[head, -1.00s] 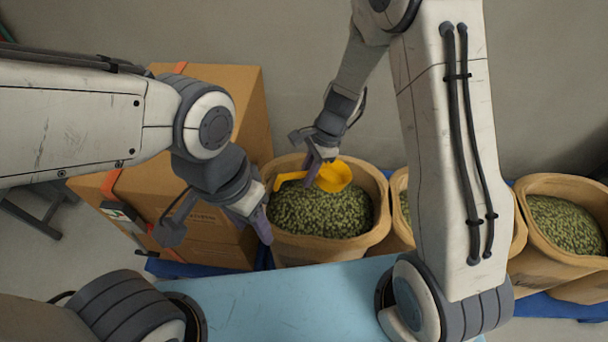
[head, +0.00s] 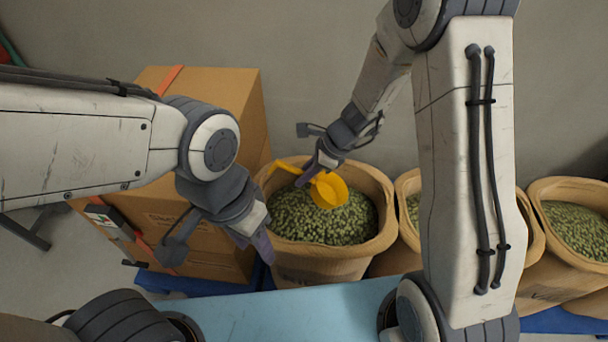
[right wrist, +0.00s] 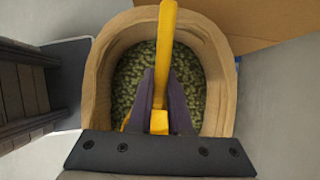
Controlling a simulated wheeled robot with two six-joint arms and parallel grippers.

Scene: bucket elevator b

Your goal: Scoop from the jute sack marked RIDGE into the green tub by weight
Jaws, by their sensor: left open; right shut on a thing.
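A jute sack (head: 383,238) with its rim rolled open stands left of the other sacks, filled with green pellets (head: 310,222). Any name on it is not readable. My right gripper (head: 306,178) is shut on a yellow scoop (head: 330,190) over this sack. The scoop's bowl is tilted, close above the pellets; I cannot tell whether it touches them. In the right wrist view the scoop's handle (right wrist: 165,55) runs up between the purple fingers, with the sack (right wrist: 215,70) below. My left gripper (head: 245,240) is open and empty by the sack's left front rim. No green tub shows.
Cardboard boxes (head: 200,260) with orange straps stand left of the sack. Other open sacks (head: 570,200) stand to the right, partly behind my right arm. A light blue surface (head: 290,310) lies in front, mostly bare.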

